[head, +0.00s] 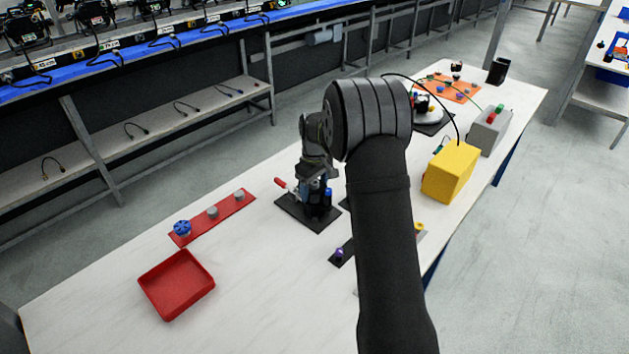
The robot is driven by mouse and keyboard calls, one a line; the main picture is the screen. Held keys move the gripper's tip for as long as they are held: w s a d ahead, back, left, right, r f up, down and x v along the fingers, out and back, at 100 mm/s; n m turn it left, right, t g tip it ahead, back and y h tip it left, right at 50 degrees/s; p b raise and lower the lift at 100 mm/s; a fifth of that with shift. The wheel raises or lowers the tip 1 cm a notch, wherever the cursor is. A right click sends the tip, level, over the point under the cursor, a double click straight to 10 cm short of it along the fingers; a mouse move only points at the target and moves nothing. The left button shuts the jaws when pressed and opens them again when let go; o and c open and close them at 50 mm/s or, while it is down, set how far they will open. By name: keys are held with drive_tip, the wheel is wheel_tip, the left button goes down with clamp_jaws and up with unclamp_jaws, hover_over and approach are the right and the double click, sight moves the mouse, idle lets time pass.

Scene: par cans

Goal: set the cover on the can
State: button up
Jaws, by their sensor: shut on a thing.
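My gripper (317,184) points down over a black square base (292,209) near the middle of the table. It is shut on a small dark thing, probably the cover; its shape is mostly hidden by my fingers and wrist. A dark fixture with a red-handled lever (281,183) and a blue part (328,193) stands on the base under and around my fingertips. I cannot make out the can in it, nor whether the held thing touches anything below.
A red strip (228,207) with a blue ridged knob (182,228) and grey pegs lies to the left, behind an empty red tray (148,286). A yellow box (451,171) and grey button box (490,131) stand to the right.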

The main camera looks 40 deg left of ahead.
drive_tip(key=shift+f, duration=0.4)
drive_tip(key=shift+f, duration=0.15)
idle(0.8)
drive_tip(key=o, duration=0.6)
drive_tip(key=o, duration=0.6)
drive_tip(key=shift+c, duration=0.2)
wheel_tip(320, 180, up, 17)
drive_tip(key=shift+r, duration=0.2)
